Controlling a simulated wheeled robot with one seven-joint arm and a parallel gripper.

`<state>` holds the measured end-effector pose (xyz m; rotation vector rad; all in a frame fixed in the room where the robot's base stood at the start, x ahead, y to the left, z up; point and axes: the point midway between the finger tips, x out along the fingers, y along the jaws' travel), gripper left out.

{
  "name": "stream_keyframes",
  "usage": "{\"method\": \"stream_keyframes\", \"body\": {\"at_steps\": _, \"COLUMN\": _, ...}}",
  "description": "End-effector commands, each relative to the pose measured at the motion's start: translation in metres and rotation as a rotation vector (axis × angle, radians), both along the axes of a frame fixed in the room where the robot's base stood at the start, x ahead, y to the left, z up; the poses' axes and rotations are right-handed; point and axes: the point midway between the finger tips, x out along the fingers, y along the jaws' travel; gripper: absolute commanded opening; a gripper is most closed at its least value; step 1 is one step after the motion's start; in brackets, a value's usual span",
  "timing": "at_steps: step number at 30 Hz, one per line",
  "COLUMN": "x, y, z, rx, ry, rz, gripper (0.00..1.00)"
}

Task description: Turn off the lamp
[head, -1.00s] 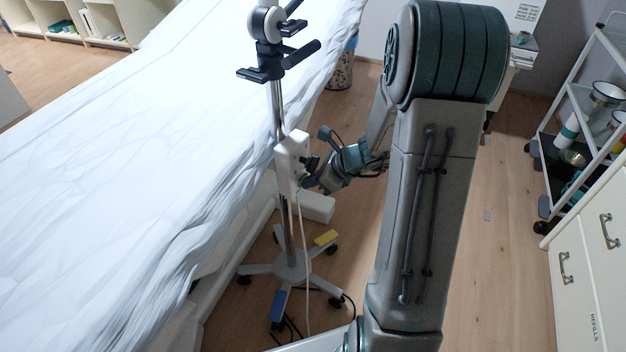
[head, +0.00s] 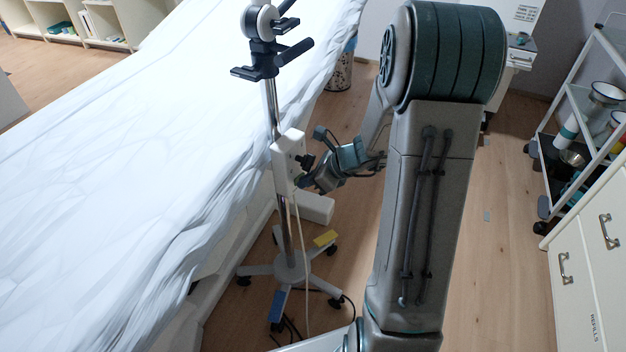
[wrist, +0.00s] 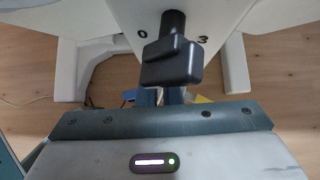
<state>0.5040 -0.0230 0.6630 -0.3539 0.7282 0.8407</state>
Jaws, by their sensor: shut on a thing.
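The lamp's stand has a metal pole (head: 270,105) beside the couch. A white control box (head: 287,165) is fixed to the pole. A black knob (wrist: 172,61) sticks out of the box's face in the wrist view, with the marks 0 and 3 on either side of its shaft. My gripper (head: 307,178) is at the box's right side, with its fingers shut on the knob. In the wrist view the fingers (wrist: 161,96) are mostly hidden behind the knob and my gripper's body. The lamp's head is not in view.
The couch (head: 120,170) with a white sheet fills the left. The stand's wheeled base (head: 290,268) has cables around it on the floor. A trolley (head: 575,120) and a drawer cabinet (head: 580,285) stand at the right. Floor between them is clear.

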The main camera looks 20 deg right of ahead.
Motion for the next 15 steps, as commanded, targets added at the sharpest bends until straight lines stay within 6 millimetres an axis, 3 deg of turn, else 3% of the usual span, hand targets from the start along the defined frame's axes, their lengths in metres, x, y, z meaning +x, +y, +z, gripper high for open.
{"method": "stream_keyframes", "body": {"at_steps": 1, "x": -0.001, "y": 0.013, "z": -0.001, "rx": 0.016, "ry": 0.002, "rz": 0.028, "gripper": 0.00}}
{"method": "stream_keyframes", "body": {"at_steps": 15, "x": 0.011, "y": -0.002, "z": -0.001, "rx": 0.013, "ry": 0.000, "rz": 0.021, "gripper": 0.00}}
